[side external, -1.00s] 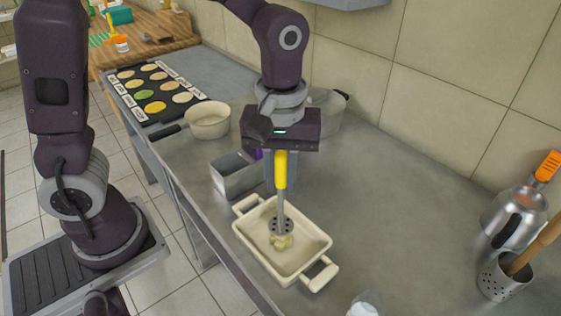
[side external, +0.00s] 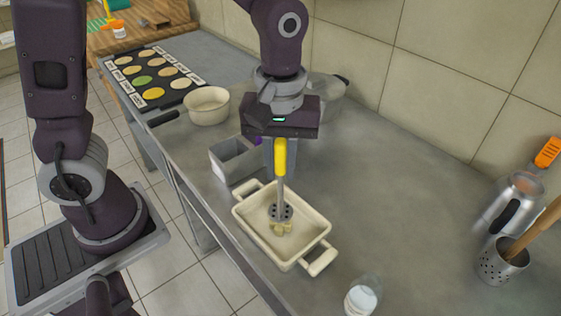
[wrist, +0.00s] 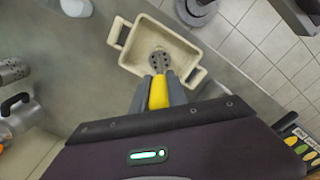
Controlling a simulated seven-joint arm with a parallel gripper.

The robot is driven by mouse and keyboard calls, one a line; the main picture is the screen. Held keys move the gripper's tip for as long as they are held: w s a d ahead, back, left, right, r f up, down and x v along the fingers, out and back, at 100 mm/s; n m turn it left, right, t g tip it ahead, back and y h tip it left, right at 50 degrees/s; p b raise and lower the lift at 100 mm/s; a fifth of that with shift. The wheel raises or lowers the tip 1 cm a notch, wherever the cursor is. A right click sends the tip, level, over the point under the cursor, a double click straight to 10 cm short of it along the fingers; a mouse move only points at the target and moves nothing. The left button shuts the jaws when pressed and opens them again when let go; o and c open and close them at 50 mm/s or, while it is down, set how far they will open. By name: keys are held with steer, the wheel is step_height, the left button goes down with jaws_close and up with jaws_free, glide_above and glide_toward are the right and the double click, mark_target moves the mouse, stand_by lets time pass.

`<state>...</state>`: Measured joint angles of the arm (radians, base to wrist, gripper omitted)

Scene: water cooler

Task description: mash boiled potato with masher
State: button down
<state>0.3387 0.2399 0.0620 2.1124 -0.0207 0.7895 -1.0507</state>
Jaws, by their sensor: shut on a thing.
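My gripper (side external: 281,157) is shut on the yellow handle of the masher (side external: 280,190), which stands nearly upright. The masher's round, perforated metal head is inside a cream rectangular dish (side external: 252,232) with two handles. Pale yellow boiled potato (side external: 284,230) lies under and beside the head; they look in contact, though the head hides part of it. In the wrist view the masher (wrist: 159,90) sits between my gripper fingers (wrist: 158,92), with its head over the dish (wrist: 185,44). The potato is mostly hidden there.
A grey metal container (side external: 236,160) stands just behind the dish. A cream pan (side external: 208,107) and a lidded pot (side external: 327,96) are farther back. A glass jar (side external: 362,297), kettle (side external: 513,202) and utensil holder (side external: 502,262) stand to the right. The counter between is clear.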

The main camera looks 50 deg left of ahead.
steer(key=shift+f, duration=0.45)
stand_by(1.0)
steer(key=shift+r, duration=3.55)
steer(key=shift+f, duration=0.15)
steer(key=shift+f, duration=3.45)
